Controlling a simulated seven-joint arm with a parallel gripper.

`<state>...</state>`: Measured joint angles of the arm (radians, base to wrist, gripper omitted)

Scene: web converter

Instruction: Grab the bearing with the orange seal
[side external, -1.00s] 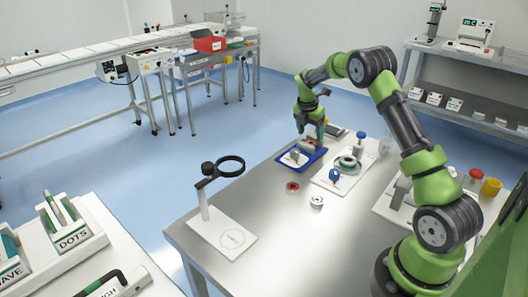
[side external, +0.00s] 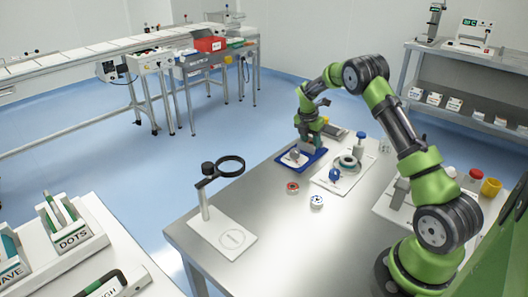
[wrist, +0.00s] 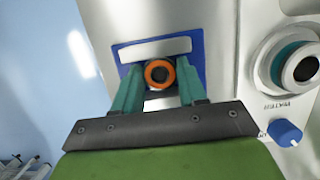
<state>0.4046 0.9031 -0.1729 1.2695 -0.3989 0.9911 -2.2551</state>
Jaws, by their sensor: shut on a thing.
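The bearing with the orange seal (wrist: 159,74) sits between the two teal fingers of my gripper (wrist: 158,80) in the wrist view, over the blue tray (wrist: 120,52). My gripper is shut on it, with a finger at each side. In the side view my gripper (side external: 309,146) is down at the blue tray (side external: 318,163), and its fingers and the arm hide the bearing there. I cannot tell whether the bearing still touches the tray.
A white fixture plate (side external: 327,184) with a blue knob (side external: 334,174) stands to the right. A magnifier stand (side external: 205,205) is at the front left.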

